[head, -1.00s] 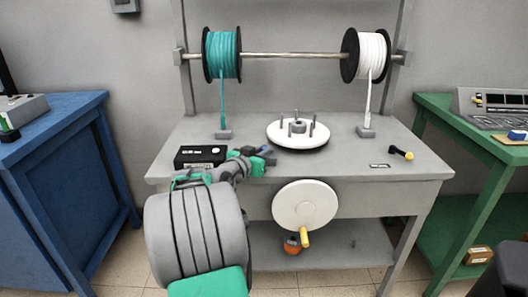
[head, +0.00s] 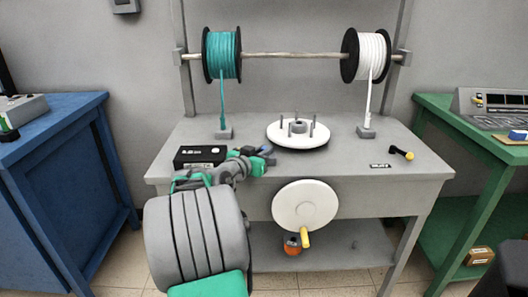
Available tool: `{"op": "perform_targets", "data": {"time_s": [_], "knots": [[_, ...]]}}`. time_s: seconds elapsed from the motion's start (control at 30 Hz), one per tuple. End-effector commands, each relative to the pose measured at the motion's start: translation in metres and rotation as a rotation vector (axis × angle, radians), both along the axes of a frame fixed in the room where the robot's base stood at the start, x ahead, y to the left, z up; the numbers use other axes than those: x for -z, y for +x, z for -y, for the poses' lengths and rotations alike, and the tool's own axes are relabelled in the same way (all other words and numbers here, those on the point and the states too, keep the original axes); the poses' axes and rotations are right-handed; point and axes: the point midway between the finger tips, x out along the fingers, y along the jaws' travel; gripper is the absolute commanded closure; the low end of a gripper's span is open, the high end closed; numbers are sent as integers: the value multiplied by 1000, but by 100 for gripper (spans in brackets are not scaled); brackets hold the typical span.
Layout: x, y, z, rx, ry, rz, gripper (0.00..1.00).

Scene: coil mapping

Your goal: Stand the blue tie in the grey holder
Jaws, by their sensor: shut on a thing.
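My gripper (head: 258,160) is at the left front of the grey workbench, in front of the white disc. It is shut on a small dark blue piece, the blue tie (head: 265,149), which shows just above the green fingers. The tie is small and partly hidden by the fingers, so its tilt is hard to tell. I cannot make out the grey holder for certain; my gripper and wrist cover part of the bench there.
A black box (head: 201,156) lies just left of my gripper. The white disc with pegs (head: 298,134) stands behind right. Teal (head: 222,54) and white (head: 366,55) spools hang above, their strands running to small grey blocks. A black and yellow tool (head: 401,153) lies right. The right front is mostly clear.

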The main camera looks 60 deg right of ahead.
Motion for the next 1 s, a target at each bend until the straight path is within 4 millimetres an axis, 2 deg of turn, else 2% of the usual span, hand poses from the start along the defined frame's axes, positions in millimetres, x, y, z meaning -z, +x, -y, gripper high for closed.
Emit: {"op": "perform_targets", "data": {"time_s": [0.03, 0.07, 0.1, 0.4, 0.67, 0.77, 1.0], "knots": [[31, -1, -4, -3, 53, -25, 100], [31, -1, -4, -3, 53, -25, 100], [31, -1, -4, -3, 53, -25, 85], [31, -2, -3, -1, 54, -24, 61], [30, -3, -5, 1, 52, -24, 61], [24, 0, -18, -4, 46, -21, 61], [3, 11, -67, -22, 19, -9, 61]]}}
